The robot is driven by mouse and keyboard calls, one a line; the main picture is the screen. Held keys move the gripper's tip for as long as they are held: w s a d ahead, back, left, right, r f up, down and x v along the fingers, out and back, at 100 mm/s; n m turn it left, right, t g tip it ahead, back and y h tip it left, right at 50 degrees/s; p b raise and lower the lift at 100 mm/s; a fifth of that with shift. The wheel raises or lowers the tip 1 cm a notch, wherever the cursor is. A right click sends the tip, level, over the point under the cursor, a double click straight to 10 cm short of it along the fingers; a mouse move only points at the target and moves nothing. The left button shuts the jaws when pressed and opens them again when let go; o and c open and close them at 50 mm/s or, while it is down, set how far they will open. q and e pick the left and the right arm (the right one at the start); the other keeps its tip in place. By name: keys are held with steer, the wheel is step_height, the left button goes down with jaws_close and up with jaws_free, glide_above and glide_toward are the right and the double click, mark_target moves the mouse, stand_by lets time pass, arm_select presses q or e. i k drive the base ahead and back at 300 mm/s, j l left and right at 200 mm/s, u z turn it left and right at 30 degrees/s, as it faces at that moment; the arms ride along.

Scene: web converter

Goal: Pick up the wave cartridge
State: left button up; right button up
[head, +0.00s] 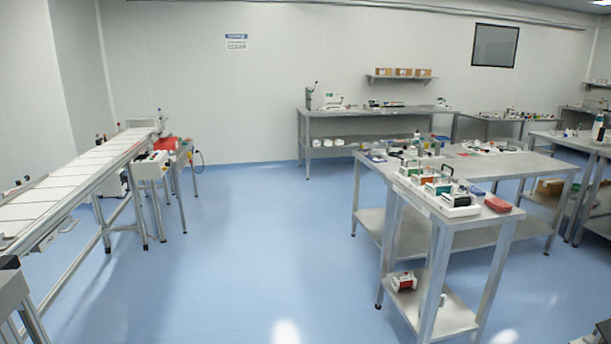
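Neither of my grippers shows in the head view. Several small cartridge-like devices with white bases and dark handles stand in a row on the near steel table (455,225) at the right. One of them, a white device with a green part and a black handle (460,203), is at the table's front end. A red and white device (403,282) lies on the lower shelf of that table. I cannot tell which of these is the wave cartridge; they are too small and far to make out.
A long conveyor (75,177) runs along the left, with a small machine stand (153,170) at its far end. A back bench (375,113) stands at the wall. The blue floor (250,240) between is clear.

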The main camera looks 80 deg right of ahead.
mark_target(434, 189)
steer(key=z, duration=2.35)
steer(key=i+j+z, duration=0.1)
steer(key=z, duration=0.3)
steer(key=i+j+z, duration=0.2)
steer(key=z, duration=0.2)
steer(key=i+j+z, duration=0.2)
steer(key=z, duration=0.2)
steer(key=i+j+z, duration=0.2)
steer(key=z, duration=0.2)
steer(key=i+j, duration=0.1)
steer(key=j, duration=0.25)
steer(key=i+j, duration=0.1)
steer(key=j, duration=0.2)
